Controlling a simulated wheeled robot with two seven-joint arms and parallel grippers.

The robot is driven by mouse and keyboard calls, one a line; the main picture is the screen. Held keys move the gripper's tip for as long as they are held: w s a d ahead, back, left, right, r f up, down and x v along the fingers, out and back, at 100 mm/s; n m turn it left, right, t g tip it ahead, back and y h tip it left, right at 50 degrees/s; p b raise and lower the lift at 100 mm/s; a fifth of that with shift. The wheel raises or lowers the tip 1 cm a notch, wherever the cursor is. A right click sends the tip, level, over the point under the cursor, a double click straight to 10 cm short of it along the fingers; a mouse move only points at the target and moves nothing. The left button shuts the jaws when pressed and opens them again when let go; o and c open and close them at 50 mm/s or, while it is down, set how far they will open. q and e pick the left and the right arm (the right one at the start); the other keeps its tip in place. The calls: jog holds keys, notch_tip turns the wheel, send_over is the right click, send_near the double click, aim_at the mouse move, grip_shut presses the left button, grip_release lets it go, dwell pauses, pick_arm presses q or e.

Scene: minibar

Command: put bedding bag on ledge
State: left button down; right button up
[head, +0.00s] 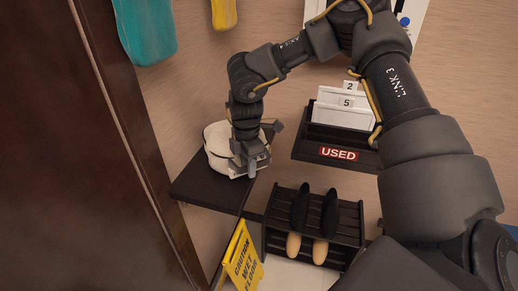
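A white, rounded bag (217,148), which looks like the bedding bag, is at a dark ledge (203,190) on the wall, left of centre. It appears to rest on the ledge, with bare ledge showing to its left and front. My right gripper (253,168) points down at the bag's right front side and overlaps it. It looks in contact with the bag, but whether the fingers are closed on it is hard to see. My wrist hides part of the bag's right side. My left gripper is not in view.
A dark "USED" tray (320,147) with numbered white cards is on the wall to the right. A yellow wet-floor sign (243,262) stands under the ledge. A dark wooden panel (80,170) fills the left. Teal and yellow items hang above.

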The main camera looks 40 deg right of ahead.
jog(key=shift+w+a+f, duration=0.1)
jog(key=shift+w+a, duration=0.1)
jog(key=shift+a, duration=0.1)
jog(key=shift+s+d, duration=0.15)
jog(key=shift+d, duration=0.05)
grip_shut()
jog(key=shift+a, duration=0.1)
